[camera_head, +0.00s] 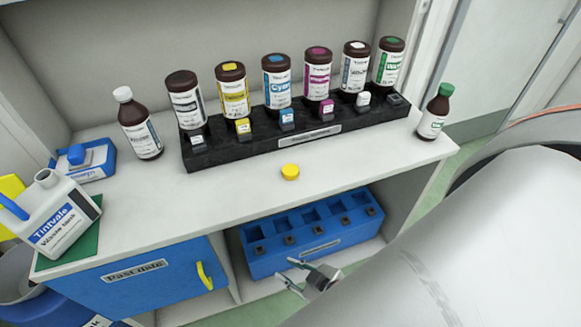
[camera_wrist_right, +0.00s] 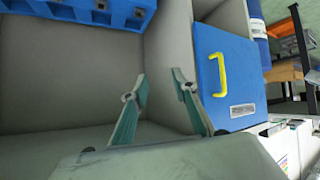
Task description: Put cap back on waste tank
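The white waste tank (camera_head: 62,212), labelled "Tintvale Waste tank", stands on a green mat (camera_head: 75,250) at the counter's left end. Its neck (camera_head: 47,177) shows no cap and looks open. A blue cap-like piece (camera_head: 77,154) sits on a blue-and-white box behind the tank. I cannot tell which cap belongs to the tank. My right gripper (camera_head: 287,270) is low in front of the counter, open and empty; its spread fingers also show in the right wrist view (camera_wrist_right: 160,84). My left gripper is not in view.
A black rack (camera_head: 300,142) holds several brown bottles along the back. A white-capped bottle (camera_head: 138,125) and a green-capped bottle (camera_head: 435,112) stand beside it. Below are a blue rack (camera_head: 315,237) and a blue "Past date" door (camera_head: 150,285). The front counter strip is mostly clear.

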